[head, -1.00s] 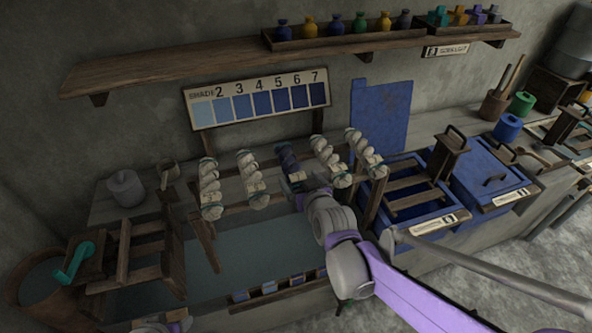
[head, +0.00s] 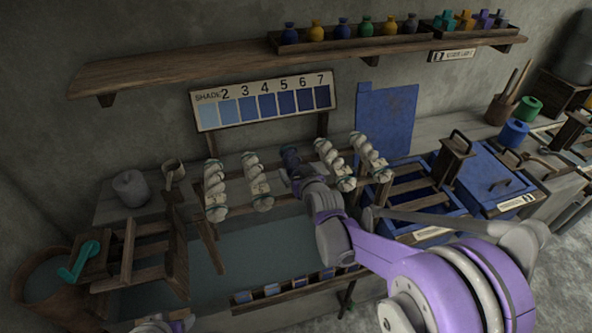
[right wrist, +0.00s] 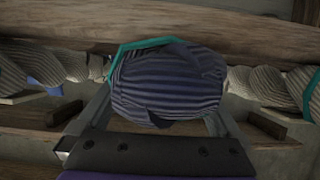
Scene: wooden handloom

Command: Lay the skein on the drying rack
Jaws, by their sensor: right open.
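The dark blue skein (head: 291,161) hangs in the middle of the drying rack, among several white skeins. In the right wrist view the blue skein (right wrist: 168,85) fills the space between my fingers, with a green tie at its upper left. The rack's wooden rail (right wrist: 215,32) runs across behind and above it. My right gripper (head: 296,178) is at the lower part of the skein; in the right wrist view its open fingers (right wrist: 160,115) stand on either side. I cannot tell whether they touch it. Part of my left arm shows at the bottom edge, but its gripper does not.
White skeins (head: 215,190) hang close on the left, and more (head: 335,165) on the right. The shade board (head: 262,102) stands behind, under a shelf (head: 200,72) of bottles. Blue vats (head: 490,178) stand right. A wooden frame (head: 140,255) stands left.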

